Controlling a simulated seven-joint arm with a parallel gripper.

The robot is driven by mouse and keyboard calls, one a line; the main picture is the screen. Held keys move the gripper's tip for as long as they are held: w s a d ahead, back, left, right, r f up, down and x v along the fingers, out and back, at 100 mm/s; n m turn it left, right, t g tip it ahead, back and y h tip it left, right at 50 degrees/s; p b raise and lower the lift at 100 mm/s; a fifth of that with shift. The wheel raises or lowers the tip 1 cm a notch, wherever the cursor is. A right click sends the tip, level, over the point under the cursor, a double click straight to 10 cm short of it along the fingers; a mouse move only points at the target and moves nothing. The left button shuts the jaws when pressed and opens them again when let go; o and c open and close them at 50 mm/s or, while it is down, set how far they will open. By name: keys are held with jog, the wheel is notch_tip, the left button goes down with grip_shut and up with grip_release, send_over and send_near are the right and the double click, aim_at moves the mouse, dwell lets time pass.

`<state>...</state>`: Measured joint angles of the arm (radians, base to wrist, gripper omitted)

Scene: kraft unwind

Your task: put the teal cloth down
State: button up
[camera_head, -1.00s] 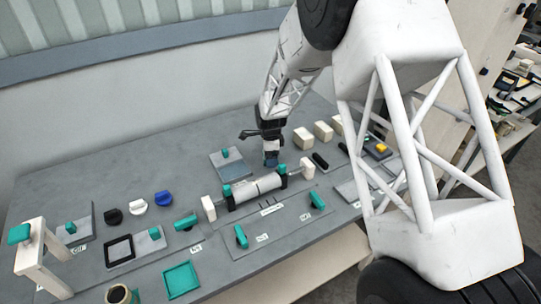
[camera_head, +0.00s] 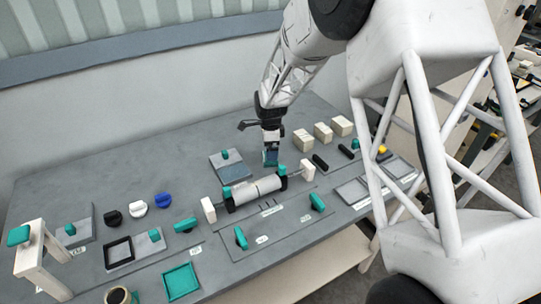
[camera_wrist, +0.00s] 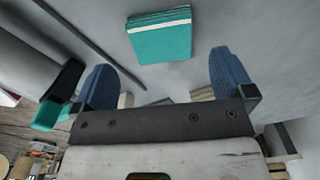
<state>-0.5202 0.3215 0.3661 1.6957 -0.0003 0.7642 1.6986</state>
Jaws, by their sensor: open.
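The teal cloth (camera_wrist: 160,38) looks like a folded, layered square with a pale edge band. In the wrist view it lies beyond my blue fingertips, centred between them, over a grey surface. My gripper (camera_wrist: 163,62) is open, with one finger on either side and apart from the cloth in the picture. In the head view my gripper (camera_head: 270,158) points down just behind the white roll (camera_head: 257,188). A little teal shows at its fingertips there, but the cloth's outline is too small to make out. I cannot tell whether cloth and fingers touch.
The white roll sits between black holders with teal tops. A plate with a teal knob (camera_head: 226,156) lies left of my gripper; several pale blocks (camera_head: 323,131) stand to the right. A teal tray (camera_head: 181,281) lies at the front. The back left of the table is clear.

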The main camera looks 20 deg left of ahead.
notch_tip(320, 180, up, 7)
dwell(0.3)
jog(key=shift+w+f, duration=0.1)
dwell(0.6)
jog(key=s+d+r+n, duration=0.2)
jog(key=s+d+r, duration=0.35)
jog(key=d, duration=0.25)
jog(key=s+d+r+n+t, duration=0.1)
jog(key=s+d+r+n, duration=0.1)
jog(key=s+d+r, duration=0.55)
jog(key=s+d+r+n, duration=0.2)
jog(key=d+r, duration=0.3)
jog(key=d, duration=0.5)
jog(key=s+d+n, duration=0.2)
jog(key=s+d, duration=0.3)
jog(key=s, duration=0.4)
jog(key=s+d+r+n+t, duration=0.1)
jog(key=s+d+n, duration=0.2)
jog(key=s, duration=0.6)
jog(key=s+d+n, duration=0.2)
jog(key=s+d, duration=0.5)
jog(key=s, duration=0.2)
jog(key=shift+d+r+t, duration=0.15)
jog(key=shift+d+t, duration=0.15)
jog(key=shift+d, duration=0.1)
